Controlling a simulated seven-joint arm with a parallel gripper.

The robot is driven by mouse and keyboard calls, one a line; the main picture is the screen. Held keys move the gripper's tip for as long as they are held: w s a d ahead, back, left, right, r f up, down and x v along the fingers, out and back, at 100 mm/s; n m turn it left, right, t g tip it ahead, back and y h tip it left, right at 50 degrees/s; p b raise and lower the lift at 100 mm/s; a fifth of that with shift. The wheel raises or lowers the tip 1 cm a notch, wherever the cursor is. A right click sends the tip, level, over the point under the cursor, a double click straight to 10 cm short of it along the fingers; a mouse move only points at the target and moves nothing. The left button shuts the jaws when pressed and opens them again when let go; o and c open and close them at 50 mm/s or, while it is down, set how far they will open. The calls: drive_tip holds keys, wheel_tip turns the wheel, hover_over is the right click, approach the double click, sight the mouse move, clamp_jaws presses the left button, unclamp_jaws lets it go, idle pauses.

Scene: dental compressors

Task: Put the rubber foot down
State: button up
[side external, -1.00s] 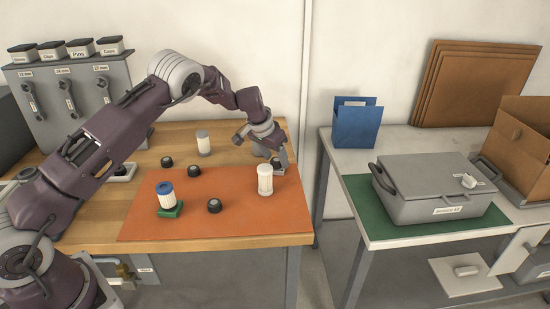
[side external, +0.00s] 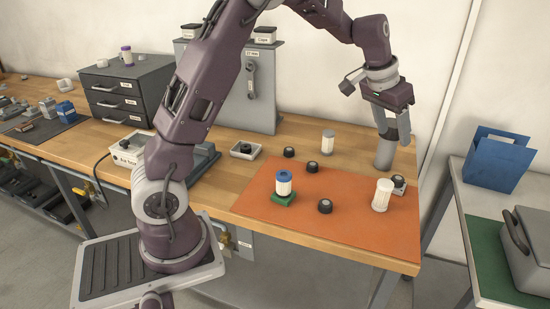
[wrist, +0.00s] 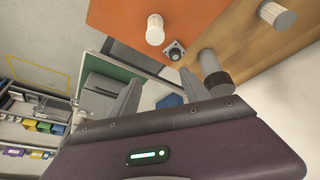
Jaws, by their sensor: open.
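Black round rubber feet lie on the bench: one on the orange mat (side external: 325,206), one at the mat's back edge (side external: 312,167), and one on the wood behind it (side external: 289,152). Another black foot (side external: 398,181) is on a small grey block at the mat's back right; it also shows in the wrist view (wrist: 175,50). My gripper (side external: 392,138) is open and empty, raised above and behind that block. In the wrist view my open fingers (wrist: 160,75) have nothing between them.
A grey cylinder (side external: 384,154) stands below my gripper, close behind the block. A white ribbed filter (side external: 382,196) stands just in front. A blue-capped filter (side external: 284,184) stands on a green base. A grey-topped filter (side external: 328,142) stands farther back. The orange mat (side external: 350,235) has clear room in front.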

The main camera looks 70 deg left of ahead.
drive_tip(key=s+d+r, duration=0.3)
drive_tip(key=s+r, duration=0.1)
drive_tip(key=s, duration=0.3)
drive_tip(key=s+d+r, duration=0.2)
drive_tip(key=s+r, duration=0.2)
drive_tip(key=s, duration=0.3)
drive_tip(key=s+d+f, duration=0.1)
drive_tip(key=s, duration=1)
drive_tip(key=s+d+f, duration=0.1)
drive_tip(key=s, duration=1)
drive_tip(key=shift+d+f+t+y, duration=0.2)
drive_tip(key=shift+f+t+y, duration=0.1)
drive_tip(key=shift+f+t, duration=0.1)
